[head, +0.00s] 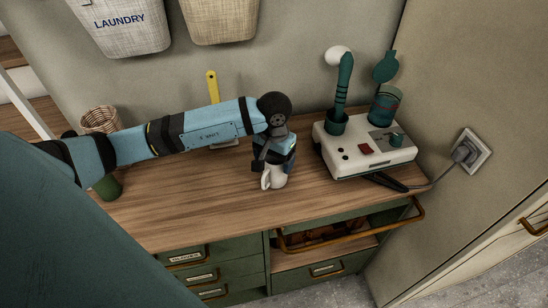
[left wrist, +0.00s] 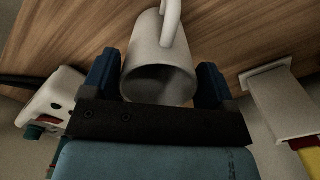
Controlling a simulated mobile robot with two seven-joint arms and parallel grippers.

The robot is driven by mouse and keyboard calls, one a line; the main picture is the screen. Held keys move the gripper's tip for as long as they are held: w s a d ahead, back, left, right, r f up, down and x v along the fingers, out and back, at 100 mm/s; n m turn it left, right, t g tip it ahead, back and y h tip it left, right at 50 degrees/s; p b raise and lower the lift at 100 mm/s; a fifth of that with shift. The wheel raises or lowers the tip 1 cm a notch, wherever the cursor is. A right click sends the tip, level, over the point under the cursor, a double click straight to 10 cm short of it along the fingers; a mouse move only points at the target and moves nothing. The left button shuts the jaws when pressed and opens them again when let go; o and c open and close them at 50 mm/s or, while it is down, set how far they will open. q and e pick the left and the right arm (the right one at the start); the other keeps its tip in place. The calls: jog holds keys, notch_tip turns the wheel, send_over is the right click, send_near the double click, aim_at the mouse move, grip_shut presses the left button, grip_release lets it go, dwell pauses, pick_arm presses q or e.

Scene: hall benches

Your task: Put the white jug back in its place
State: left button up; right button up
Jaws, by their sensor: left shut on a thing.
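The white jug (head: 277,179) is at the middle of the wooden bench top, below the end of my left arm. My left gripper (head: 274,158) is shut on it from above. In the left wrist view the jug (left wrist: 160,62) sits between the two dark blue fingers, its open mouth towards the camera and its handle pointing to the top of the picture. I cannot tell whether its base touches the wood. My right gripper is not in view.
A white appliance (head: 350,155) with green fittings stands right of the jug, its cable running to a wall socket (head: 471,151). A yellow-handled thing (head: 213,87) stands behind my arm. A wicker basket (head: 100,119) is at left. The bench front is clear.

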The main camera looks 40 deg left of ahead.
pick_arm(q)
jog(key=shift+f, duration=0.15)
jog(key=o, duration=1.3)
jog(key=shift+r, duration=0.3)
jog(key=shift+r+b, duration=0.75)
jog(key=shift+r, duration=5.15)
jog(key=shift+d+f, duration=0.1)
